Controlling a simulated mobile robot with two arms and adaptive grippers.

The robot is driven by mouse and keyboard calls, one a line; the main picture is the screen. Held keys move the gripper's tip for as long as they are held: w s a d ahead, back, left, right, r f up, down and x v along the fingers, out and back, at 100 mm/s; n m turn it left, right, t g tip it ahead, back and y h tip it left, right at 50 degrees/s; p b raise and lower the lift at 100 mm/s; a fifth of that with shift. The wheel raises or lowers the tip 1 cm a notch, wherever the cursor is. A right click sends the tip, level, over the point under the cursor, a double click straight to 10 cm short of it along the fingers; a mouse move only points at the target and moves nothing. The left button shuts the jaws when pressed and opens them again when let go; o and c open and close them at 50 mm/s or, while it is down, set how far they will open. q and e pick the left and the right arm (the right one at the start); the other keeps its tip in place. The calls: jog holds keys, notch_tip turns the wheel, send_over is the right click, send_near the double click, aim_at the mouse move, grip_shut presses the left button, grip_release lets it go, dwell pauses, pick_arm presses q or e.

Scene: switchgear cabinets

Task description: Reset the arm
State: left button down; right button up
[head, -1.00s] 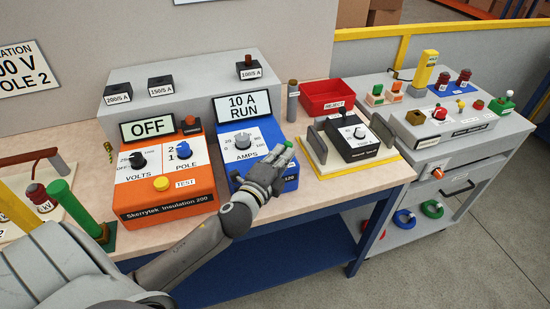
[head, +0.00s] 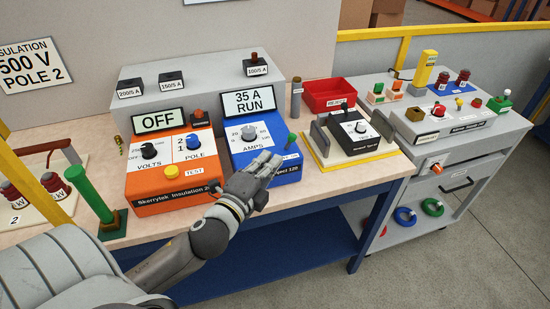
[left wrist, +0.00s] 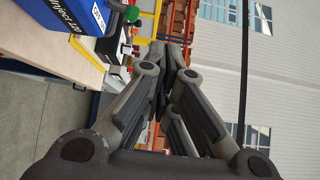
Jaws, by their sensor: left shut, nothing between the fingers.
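My left gripper (head: 270,164) is shut and empty. A green-tipped lever (head: 291,139) stands on the unit's right side, apart from my fingertips. In the left wrist view the closed fingers (left wrist: 175,50) point away from the camera, with the blue unit (left wrist: 62,28) to their left. My right gripper is not in view.
The orange insulation tester (head: 170,181) stands left of the blue unit, its display reading OFF. A green post (head: 88,195) stands near my arm. A black meter (head: 357,132) and red tray (head: 329,95) are to the right. Open floor (head: 470,240) lies beyond the bench.

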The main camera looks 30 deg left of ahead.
pick_arm(q)
jog(key=s+f+n+g+y, duration=0.2)
jog(key=s+f+n+g, duration=0.6)
jog(key=f, duration=0.3)
jog(key=s+d+f+n+g+h, duration=0.3)
jog(key=s+d+f+n+g, duration=0.45)
jog(key=s, duration=0.55)
notch_tip(320, 180, down, 29)
jog(key=s+b, duration=0.2)
jog(key=s+a+f+g, duration=0.1)
jog(key=s+a+f, duration=0.1)
jog(key=s+f, duration=1.4)
jog(key=shift+s+f+b, duration=0.25)
jog(key=shift+f+b, duration=0.2)
jog(key=shift+f, duration=0.25)
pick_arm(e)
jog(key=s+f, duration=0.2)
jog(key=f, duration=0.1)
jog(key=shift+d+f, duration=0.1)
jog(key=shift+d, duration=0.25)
